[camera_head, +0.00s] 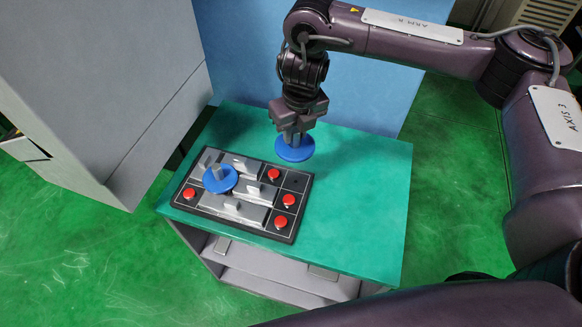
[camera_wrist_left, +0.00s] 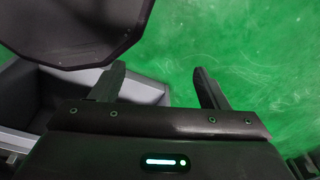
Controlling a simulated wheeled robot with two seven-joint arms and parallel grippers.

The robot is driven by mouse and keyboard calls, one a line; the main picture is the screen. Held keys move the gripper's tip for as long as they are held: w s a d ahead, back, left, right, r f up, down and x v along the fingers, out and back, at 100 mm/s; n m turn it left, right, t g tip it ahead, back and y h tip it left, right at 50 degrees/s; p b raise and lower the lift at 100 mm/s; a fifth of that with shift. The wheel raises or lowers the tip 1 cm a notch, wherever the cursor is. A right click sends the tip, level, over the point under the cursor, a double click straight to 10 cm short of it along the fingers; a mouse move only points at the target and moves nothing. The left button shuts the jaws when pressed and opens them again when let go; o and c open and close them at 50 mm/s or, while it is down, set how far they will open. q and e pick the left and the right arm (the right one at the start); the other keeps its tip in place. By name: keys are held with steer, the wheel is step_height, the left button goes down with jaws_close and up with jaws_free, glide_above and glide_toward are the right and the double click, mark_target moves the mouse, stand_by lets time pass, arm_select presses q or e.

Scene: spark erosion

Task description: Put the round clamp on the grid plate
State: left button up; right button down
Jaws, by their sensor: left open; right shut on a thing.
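A blue round clamp (camera_head: 295,151), a disc with a grey grip on top, hangs level below my right gripper (camera_head: 293,134), which is shut on its grip. It is over the green table, just behind the plate's far right corner; whether it touches the table is unclear. The dark grid plate (camera_head: 296,182) lies on the table. A second blue round clamp (camera_head: 220,179) sits on the plate's left part, with a grey upright grip. My left gripper (camera_wrist_left: 159,76) is open and empty in the left wrist view, above green floor.
The plate also carries several grey block clamps (camera_head: 241,209) and several red round pieces (camera_head: 281,222). The green table (camera_head: 365,205) is clear right of the plate. A grey cabinet (camera_head: 110,85) stands at left, a blue panel (camera_head: 365,80) behind.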

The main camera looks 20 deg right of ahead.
mark_target(297, 145)
steer(key=f, duration=0.4)
steer(key=shift+s+d+f, duration=0.1)
steer(key=shift+s+d, duration=0.05)
steer(key=shift+s, duration=0.1)
step_height(297, 145, down, 8)
steer(key=shift+r+b, duration=0.2)
steer(key=shift+b, duration=0.95)
steer(key=shift+f, duration=0.3)
arm_select(q)
steer(key=shift+s+d+f, duration=0.3)
steer(key=shift+s+f, duration=0.1)
steer(key=shift+f, duration=0.25)
steer(key=shift+s+d+f, duration=0.3)
steer(key=shift+s+f, duration=0.05)
steer(key=shift+f, duration=0.25)
arm_select(e)
steer(key=shift+w, duration=0.15)
steer(key=shift+f, duration=0.1)
